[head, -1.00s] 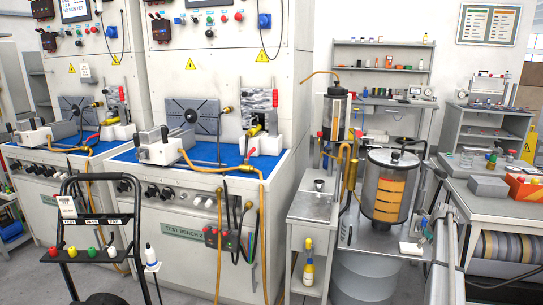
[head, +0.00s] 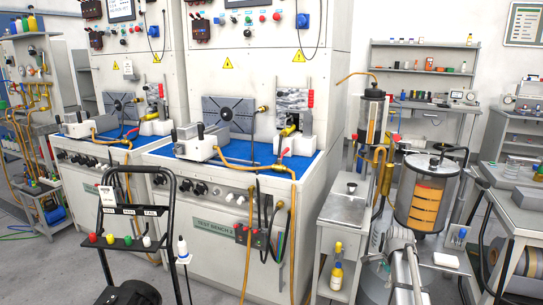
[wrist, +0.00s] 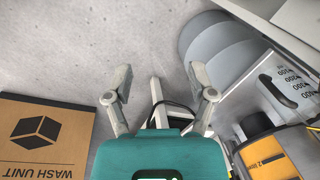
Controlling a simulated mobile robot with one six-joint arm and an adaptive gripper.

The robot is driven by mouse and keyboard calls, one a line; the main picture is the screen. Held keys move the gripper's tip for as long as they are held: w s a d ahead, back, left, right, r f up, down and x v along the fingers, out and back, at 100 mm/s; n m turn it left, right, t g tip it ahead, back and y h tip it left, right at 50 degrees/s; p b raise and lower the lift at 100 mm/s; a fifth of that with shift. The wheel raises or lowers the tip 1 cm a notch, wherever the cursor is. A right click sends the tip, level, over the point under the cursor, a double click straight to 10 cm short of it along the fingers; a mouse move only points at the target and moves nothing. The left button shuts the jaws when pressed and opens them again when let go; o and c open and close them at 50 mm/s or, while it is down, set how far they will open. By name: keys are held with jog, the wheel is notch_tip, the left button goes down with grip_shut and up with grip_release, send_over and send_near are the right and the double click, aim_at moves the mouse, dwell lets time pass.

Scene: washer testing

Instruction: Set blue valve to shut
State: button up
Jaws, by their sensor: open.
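I cannot make out a blue valve for certain. A rack of brass pipes and small fittings (head: 38,90) stands at the far left in the head view. A small blue spot (head: 22,71) shows on its panel near a red handle, too small to identify. My gripper (wrist: 160,80) is open and empty in the wrist view, its two fingers spread above the grey floor. It is not close to any valve I can see. In the head view the gripper's fingers are not clearly visible.
Two test benches with blue tops (head: 240,152) fill the middle. A black trolley frame (head: 165,205) stands in front. A small grey cabinet (head: 340,207) and a clear tank (head: 424,200) are at right. A wash unit box (wrist: 45,138) lies below my gripper's left side.

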jog(key=s+a+n+g+p, duration=0.1)
jog(key=s+a+n+g, duration=0.1)
jog(key=s+a+n, duration=1.8)
notch_tip(320, 180, up, 26)
jog(key=w+a+m+p, duration=0.1)
jog(key=a+m+p, duration=0.1)
jog(key=p, duration=2.3)
jog(key=shift+m, duration=0.6)
jog(key=shift+r, duration=0.1)
jog(key=shift+c, duration=1)
